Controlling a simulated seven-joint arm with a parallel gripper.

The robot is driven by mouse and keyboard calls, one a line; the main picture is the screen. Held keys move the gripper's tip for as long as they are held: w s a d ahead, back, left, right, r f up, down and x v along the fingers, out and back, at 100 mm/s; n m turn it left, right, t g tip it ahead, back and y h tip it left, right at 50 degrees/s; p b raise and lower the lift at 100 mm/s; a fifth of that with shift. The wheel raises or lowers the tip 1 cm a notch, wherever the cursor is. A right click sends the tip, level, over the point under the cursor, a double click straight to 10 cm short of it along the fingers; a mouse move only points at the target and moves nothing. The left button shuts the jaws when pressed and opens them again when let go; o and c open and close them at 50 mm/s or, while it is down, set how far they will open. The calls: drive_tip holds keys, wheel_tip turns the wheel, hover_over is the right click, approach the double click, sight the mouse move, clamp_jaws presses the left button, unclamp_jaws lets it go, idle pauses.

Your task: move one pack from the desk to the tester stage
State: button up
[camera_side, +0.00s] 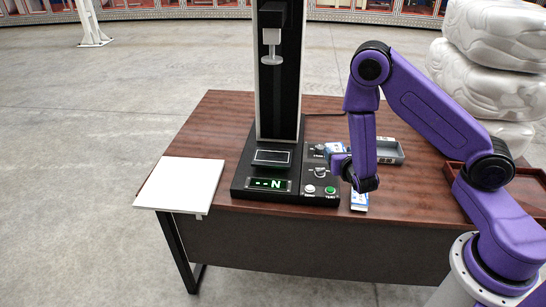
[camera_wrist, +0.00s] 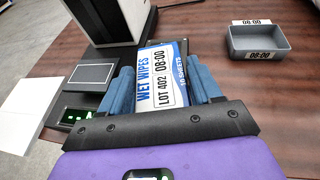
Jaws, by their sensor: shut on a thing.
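A white and blue wet wipes pack (camera_wrist: 162,78), printed LOT 402 and 08:00, lies between my gripper's blue fingers in the wrist view. My gripper (camera_side: 353,183) is shut on it, low over the desk right of the tester. In the side view a white and blue piece (camera_side: 359,201) shows below the gripper and another behind it; I cannot tell whether both are one pack. The tester stage, a small grey plate (camera_side: 272,157), is bare at the tester's base. It also shows left of the gripper in the wrist view (camera_wrist: 93,73).
The tester's black column (camera_side: 280,90) carries a round press head (camera_side: 271,60) above the stage. Its base has a display and buttons. A grey tray (camera_side: 390,151) labelled 08:00 stands right of the tester. A white board (camera_side: 180,184) lies at the desk's left; a brown-red tray (camera_side: 530,178) at its right.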

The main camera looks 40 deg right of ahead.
drive_tip(key=w+a+r+n+t+y, duration=0.1)
drive_tip(key=w+a+r+n+y, duration=0.1)
drive_tip(key=w+a+r, duration=0.5)
hover_over(274, 159)
drive_tip(key=f, duration=1)
drive_tip(key=shift+s+f, duration=0.1)
drive_tip(key=shift+s, duration=0.1)
drive_tip(key=shift+w+f, duration=0.2)
drive_tip(key=shift+f, duration=0.05)
drive_tip(key=shift+a+f, duration=0.1)
drive_tip(key=shift+f, duration=1.4)
drive_tip(key=shift+f, duration=0.15)
drive_tip(key=o, duration=1.1)
drive_tip(key=shift+c, duration=0.2)
